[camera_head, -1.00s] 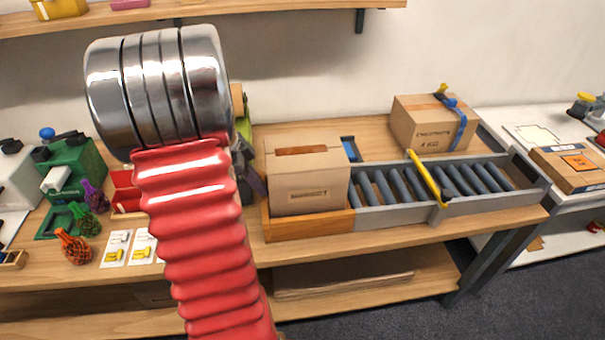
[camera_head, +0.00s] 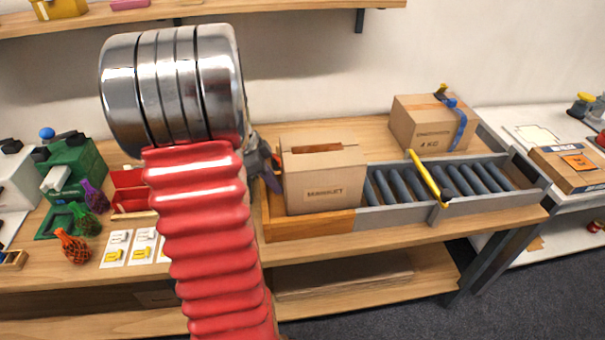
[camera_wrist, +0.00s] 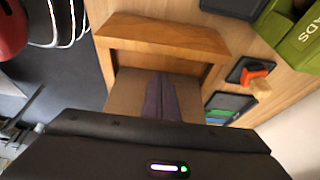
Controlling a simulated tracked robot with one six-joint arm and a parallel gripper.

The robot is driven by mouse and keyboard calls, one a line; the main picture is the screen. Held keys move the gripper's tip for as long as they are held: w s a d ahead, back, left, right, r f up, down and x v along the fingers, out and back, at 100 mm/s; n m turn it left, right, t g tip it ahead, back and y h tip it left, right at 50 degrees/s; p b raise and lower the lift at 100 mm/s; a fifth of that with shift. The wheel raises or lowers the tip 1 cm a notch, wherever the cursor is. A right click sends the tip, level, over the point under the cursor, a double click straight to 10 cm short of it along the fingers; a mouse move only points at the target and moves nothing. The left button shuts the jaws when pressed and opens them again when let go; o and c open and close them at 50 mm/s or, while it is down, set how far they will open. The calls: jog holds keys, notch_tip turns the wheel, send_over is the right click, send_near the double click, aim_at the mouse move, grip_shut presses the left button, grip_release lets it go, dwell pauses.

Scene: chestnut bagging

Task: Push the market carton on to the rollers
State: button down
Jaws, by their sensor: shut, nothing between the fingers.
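The market carton (camera_head: 322,185) is an upright brown box with a dark slot on top. It stands in the wooden tray (camera_head: 310,226), with its right side reaching the near end of the rollers (camera_head: 400,187). My gripper (camera_head: 272,172) is shut and empty at the carton's left side, partly hidden behind my red arm. In the wrist view the closed purple fingers (camera_wrist: 162,98) appear to be against the carton's brown side (camera_wrist: 128,92), and the wooden tray end (camera_wrist: 165,36) lies beyond.
A yellow bar (camera_head: 428,178) crosses the grey-framed rollers midway. Another taped carton (camera_head: 430,122) stands behind them. Net bags (camera_head: 74,245), cards (camera_head: 128,248) and a green machine (camera_head: 72,172) are on the left. A side table (camera_head: 565,160) stands at the right.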

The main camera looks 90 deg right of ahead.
jog(key=shift+s+d, duration=0.7)
jog(key=shift+s, duration=2.35)
jog(key=shift+s+d, duration=0.65)
jog(key=shift+s, duration=2.45)
jog(key=shift+s+d, duration=0.7)
jog(key=shift+s, duration=2.35)
jog(key=r, duration=0.5)
jog(key=w+r, duration=0.1)
jog(key=r, duration=1)
jog(key=shift+w+a, duration=0.15)
jog(key=shift+w, duration=0.15)
